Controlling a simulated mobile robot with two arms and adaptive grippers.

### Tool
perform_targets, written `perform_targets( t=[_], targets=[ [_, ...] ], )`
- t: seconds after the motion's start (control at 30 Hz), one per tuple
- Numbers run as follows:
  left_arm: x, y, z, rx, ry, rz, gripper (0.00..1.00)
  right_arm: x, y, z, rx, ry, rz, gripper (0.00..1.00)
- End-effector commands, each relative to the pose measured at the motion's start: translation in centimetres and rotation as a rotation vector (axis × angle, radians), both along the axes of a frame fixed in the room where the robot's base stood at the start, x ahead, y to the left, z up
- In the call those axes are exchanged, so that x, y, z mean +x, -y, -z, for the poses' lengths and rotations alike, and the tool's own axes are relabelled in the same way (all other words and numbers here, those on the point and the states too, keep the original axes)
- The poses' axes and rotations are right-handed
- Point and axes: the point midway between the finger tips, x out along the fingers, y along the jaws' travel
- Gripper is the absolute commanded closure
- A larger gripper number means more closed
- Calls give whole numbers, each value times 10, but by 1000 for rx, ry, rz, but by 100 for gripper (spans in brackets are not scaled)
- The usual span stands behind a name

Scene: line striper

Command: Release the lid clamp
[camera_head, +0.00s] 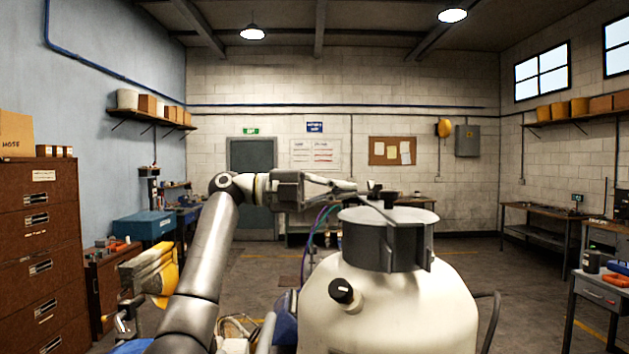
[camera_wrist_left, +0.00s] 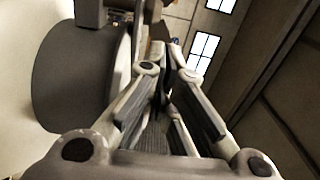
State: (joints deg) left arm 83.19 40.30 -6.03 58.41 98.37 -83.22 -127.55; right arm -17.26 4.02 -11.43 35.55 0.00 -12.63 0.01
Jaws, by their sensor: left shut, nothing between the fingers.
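A cream tank (camera_head: 400,305) stands in front of me with a grey round lid (camera_head: 385,246) on its neck. On top of the lid is a dark clamp part (camera_head: 389,198) with a thin bar lying across the lid. My left gripper (camera_head: 352,187) is shut and empty, level with the clamp and just left of it in the head view. Whether it touches the clamp I cannot tell. In the left wrist view the shut fingers (camera_wrist_left: 163,62) lie beside the grey lid (camera_wrist_left: 75,80). My right gripper is not in view.
A black knob (camera_head: 343,291) sticks out of the tank's front left. A brown drawer cabinet (camera_head: 40,255) stands at the far left. A workbench with a drawer (camera_head: 600,294) stands at the right. Open floor lies between the tank and the right bench.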

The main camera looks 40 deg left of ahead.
Motion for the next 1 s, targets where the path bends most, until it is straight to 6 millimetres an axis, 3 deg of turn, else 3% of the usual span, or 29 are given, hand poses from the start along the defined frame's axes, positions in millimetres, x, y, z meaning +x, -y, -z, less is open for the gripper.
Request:
perform_targets(
  t=[0.13, 0.47, 0.77, 1.0],
  targets=[
    [13, 18, -3, 2, -1, 0, 100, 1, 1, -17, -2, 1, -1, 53],
    [24, 31, 0, 1, 1, -2, 100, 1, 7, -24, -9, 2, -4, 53],
    [24, 31, 1, 1, 0, -4, 100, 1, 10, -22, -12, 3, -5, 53],
    [24, 36, 6, 6, 0, -91, 100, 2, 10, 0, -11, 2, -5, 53]
  ],
)
